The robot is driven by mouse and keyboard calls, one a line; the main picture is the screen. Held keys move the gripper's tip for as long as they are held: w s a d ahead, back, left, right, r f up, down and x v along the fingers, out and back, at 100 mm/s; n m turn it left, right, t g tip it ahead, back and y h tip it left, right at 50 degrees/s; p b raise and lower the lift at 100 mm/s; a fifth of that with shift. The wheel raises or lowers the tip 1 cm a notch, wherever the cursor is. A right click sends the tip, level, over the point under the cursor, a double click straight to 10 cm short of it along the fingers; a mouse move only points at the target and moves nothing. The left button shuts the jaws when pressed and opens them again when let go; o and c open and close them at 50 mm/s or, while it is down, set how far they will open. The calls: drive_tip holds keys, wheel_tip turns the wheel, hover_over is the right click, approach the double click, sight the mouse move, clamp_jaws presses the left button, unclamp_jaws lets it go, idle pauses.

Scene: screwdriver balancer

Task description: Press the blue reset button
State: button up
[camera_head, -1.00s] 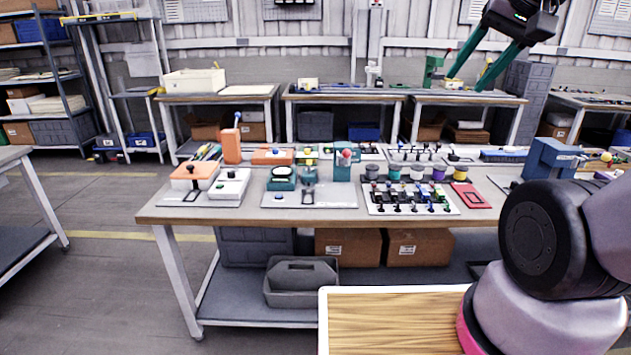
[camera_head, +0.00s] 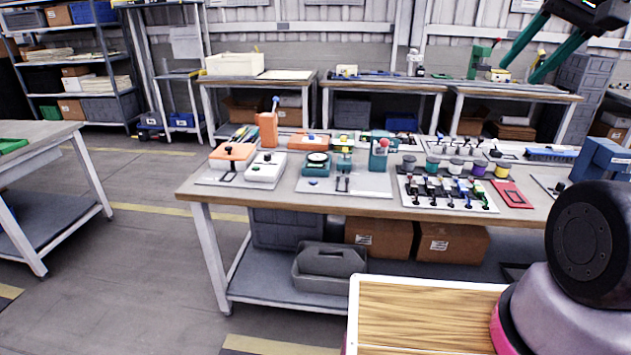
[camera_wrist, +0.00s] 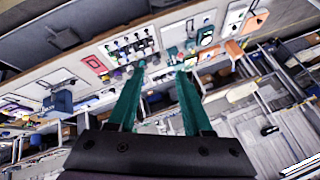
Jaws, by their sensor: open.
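A small blue button (camera_head: 313,183) sits at the front of a light grey plate (camera_head: 370,187) on the middle workbench. A dark green round device (camera_head: 317,163) and a green stand with a red knob (camera_head: 380,152) are on the same plate. Labels are too small to read, so I cannot tell whether this is the reset button. My gripper (camera_head: 530,67) is raised at the upper right in the head view, apart from the bench items. In the wrist view, its two teal fingers (camera_wrist: 161,72) are spread and empty, with the bench beyond them.
An orange box (camera_head: 232,152) and a white box (camera_head: 265,168) stand left of the plate. A board of coloured levers (camera_head: 440,205) and a red frame (camera_head: 513,194) lie to its right. Another table (camera_head: 35,133) is at the left; open floor (camera_head: 150,230) lies between.

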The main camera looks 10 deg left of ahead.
idle(0.3)
clamp_jaws()
idle(1.6)
